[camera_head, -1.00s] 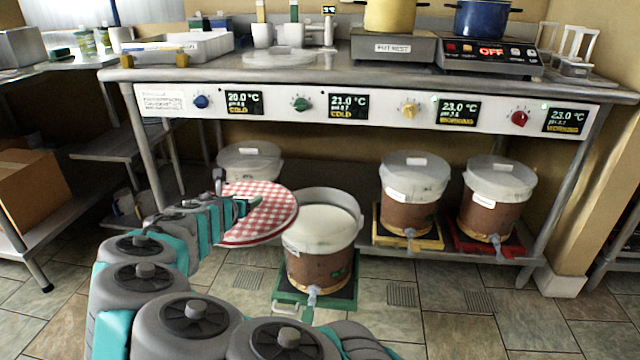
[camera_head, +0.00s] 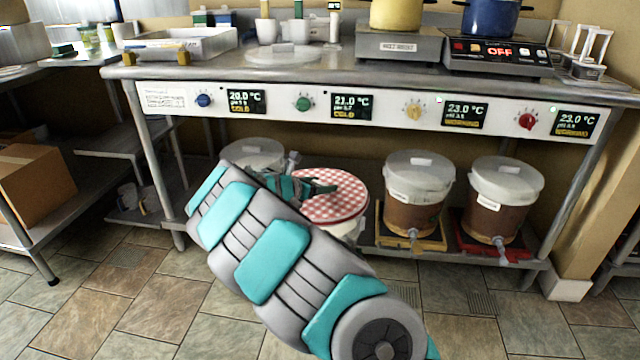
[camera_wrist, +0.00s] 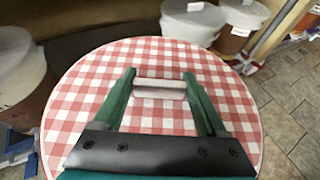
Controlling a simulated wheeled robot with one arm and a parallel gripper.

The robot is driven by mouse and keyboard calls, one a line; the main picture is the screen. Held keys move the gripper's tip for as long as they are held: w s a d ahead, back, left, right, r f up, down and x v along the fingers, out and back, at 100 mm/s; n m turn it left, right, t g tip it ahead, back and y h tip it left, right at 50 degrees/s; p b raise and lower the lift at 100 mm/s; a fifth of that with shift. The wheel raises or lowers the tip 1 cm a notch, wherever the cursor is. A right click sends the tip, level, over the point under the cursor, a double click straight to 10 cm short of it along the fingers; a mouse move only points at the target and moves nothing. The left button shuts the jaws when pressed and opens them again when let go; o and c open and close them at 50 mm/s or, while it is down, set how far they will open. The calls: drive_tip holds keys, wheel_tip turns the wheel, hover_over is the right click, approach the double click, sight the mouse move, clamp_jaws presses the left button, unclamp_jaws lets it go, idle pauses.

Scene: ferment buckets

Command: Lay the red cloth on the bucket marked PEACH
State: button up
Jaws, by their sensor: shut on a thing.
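The red cloth is a round red-and-white checked piece (camera_head: 335,208) with a pale rim. It fills the middle of the wrist view (camera_wrist: 85,85). My gripper (camera_head: 325,188) is shut on the small pale grip (camera_wrist: 160,93) at the cloth's centre, its green fingers on either side. In the head view the cloth covers the top of the front bucket (camera_head: 352,231), lying about level; I cannot tell whether it touches the rim. My arm hides most of that bucket. The bucket labels are too small to read, so I cannot tell which is marked PEACH.
Two lidded brown buckets stand right, on a yellow stand (camera_head: 393,238) and a red stand (camera_head: 490,247). Another lidded bucket (camera_head: 252,152) stands behind my gripper on the left. The steel table (camera_head: 300,80) with its control panel overhangs the buckets. The tiled floor in front is open.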

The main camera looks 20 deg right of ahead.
drive_tip(key=shift+f+b, duration=1.65)
drive_tip(key=shift+f, duration=0.8)
drive_tip(key=shift+p, duration=0.6)
drive_tip(key=shift+f+p, duration=0.35)
drive_tip(key=shift+f, duration=0.45)
idle(2.1)
drive_tip(key=o, duration=1.3)
drive_tip(key=shift+r, duration=0.15)
